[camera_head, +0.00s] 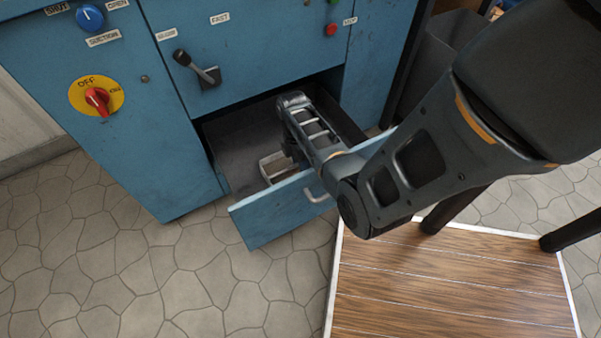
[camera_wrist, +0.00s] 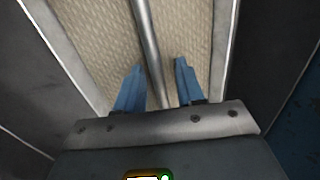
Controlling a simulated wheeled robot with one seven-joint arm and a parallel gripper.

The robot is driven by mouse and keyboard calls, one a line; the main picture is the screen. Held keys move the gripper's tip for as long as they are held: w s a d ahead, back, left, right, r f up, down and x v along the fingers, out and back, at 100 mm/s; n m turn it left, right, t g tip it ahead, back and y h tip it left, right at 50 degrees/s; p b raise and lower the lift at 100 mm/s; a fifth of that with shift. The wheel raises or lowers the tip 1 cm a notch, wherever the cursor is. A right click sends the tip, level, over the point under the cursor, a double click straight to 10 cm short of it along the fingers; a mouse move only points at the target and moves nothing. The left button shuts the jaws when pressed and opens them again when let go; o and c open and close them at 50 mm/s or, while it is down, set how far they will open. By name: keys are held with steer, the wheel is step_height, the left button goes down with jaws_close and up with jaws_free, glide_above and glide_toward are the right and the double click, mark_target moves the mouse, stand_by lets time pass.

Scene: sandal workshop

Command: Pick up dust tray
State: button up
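The dust tray (camera_head: 266,171) is a small, pale, open box inside the pulled-out blue drawer, partly hidden by my arm in the head view. In the wrist view its light wall (camera_wrist: 226,45) runs along the right side, with a beige textured surface inside. A round grey metal bar (camera_wrist: 146,35) runs lengthwise over the middle of the tray. My gripper (camera_wrist: 159,66) points down at the tray, its two blue fingers apart on either side of the bar. A gap shows on the right of the bar; contact on the left cannot be told.
The drawer front (camera_head: 275,213) stands out from the blue machine (camera_head: 130,130), with a metal handle under my arm. A wooden platform (camera_head: 450,285) lies at the lower right, beside dark legs. The stone floor (camera_head: 130,270) at the lower left is clear.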

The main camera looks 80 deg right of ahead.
steer(key=shift+r, duration=0.1)
jaws_close()
stand_by(0.4)
